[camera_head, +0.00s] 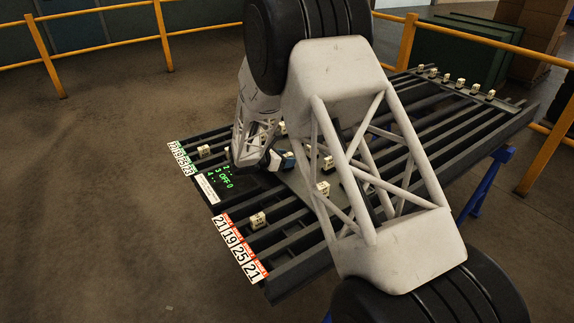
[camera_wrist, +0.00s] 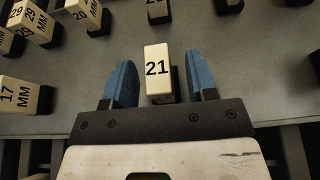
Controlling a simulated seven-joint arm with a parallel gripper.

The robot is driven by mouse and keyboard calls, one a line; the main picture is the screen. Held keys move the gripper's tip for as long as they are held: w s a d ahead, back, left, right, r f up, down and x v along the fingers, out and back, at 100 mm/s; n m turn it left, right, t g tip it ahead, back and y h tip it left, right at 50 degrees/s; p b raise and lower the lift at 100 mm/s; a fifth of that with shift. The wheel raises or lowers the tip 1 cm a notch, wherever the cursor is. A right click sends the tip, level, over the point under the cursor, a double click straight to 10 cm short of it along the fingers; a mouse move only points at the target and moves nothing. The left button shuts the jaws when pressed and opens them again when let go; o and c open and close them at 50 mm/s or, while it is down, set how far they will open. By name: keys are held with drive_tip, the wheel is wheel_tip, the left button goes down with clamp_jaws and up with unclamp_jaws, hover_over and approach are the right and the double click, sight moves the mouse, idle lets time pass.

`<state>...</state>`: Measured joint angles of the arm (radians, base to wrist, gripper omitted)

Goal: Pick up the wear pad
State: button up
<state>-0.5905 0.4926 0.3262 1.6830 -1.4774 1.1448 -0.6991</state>
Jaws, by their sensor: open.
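No part is marked in words as the wear pad; several small cream blocks with black lower parts carry printed numbers. In the wrist view, a cream block marked 21 (camera_wrist: 158,70) stands between the two blue fingers of my gripper (camera_wrist: 160,78). The fingers are apart, with a visible gap on each side of the block, so I do not hold it. In the head view my gripper (camera_head: 281,161) is low over the grey rack, its blue finger partly showing; my arm hides much of the area around it.
Other numbered blocks stand close by: one marked 17 MM (camera_wrist: 22,95) and one marked 20 MM (camera_wrist: 85,12). The slatted rack (camera_head: 300,268) has a green-lit display (camera_head: 222,180), red-edged number labels (camera_head: 239,249) and more blocks at its far end. Yellow railings (camera_head: 105,45) stand behind.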

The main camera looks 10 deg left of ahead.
drive_tip(key=shift+w+d+f, duration=0.15)
drive_tip(key=shift+w+d, duration=0.15)
idle(0.4)
clamp_jaws()
